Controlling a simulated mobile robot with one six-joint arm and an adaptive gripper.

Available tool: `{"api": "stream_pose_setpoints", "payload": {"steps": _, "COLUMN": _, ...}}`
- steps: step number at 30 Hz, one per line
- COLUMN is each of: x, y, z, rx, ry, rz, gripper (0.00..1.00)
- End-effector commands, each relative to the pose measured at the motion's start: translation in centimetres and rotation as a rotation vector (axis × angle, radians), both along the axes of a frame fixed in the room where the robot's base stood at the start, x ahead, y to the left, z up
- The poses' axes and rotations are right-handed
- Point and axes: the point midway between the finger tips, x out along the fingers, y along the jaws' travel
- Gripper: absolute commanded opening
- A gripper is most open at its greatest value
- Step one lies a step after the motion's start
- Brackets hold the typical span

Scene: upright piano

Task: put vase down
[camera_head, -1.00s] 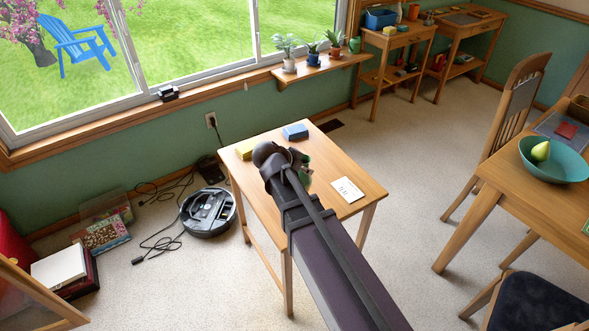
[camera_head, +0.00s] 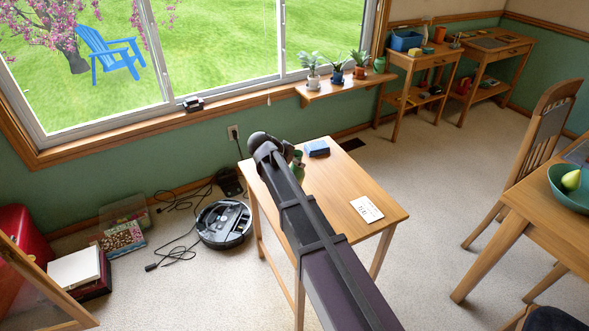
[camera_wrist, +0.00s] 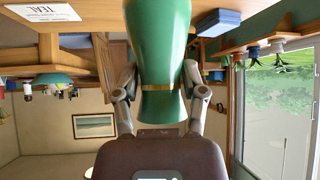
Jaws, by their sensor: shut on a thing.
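The green vase (camera_wrist: 165,40) with a thin gold band is between the two fingers of my gripper (camera_wrist: 160,88), which is shut on it, in the wrist view. That view is upside down, and the vase's far end runs out of the top edge. In the head view only a sliver of the vase (camera_head: 298,170) shows beside my arm, over the small wooden table (camera_head: 336,190). I cannot tell whether the vase touches the tabletop.
A blue block (camera_head: 316,148) lies at the table's far edge and a white card (camera_head: 367,208) near its right side. The tabletop between them is clear. A robot vacuum (camera_head: 224,222) and cables are on the floor at left. A chair (camera_head: 540,140) stands at right.

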Motion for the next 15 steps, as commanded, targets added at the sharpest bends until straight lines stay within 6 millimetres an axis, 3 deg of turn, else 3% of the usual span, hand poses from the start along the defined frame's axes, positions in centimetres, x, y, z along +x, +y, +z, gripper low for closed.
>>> {"api": "stream_pose_setpoints", "payload": {"steps": 4, "x": 0.96, "y": 0.69, "z": -0.11, "rx": -0.001, "ry": -0.001, "rz": 0.0, "gripper": 0.0}}
{"api": "stream_pose_setpoints", "payload": {"steps": 15, "x": 0.9, "y": 0.78, "z": -0.14, "rx": 0.0, "ry": 0.0, "rz": 0.001, "gripper": 0.0}}
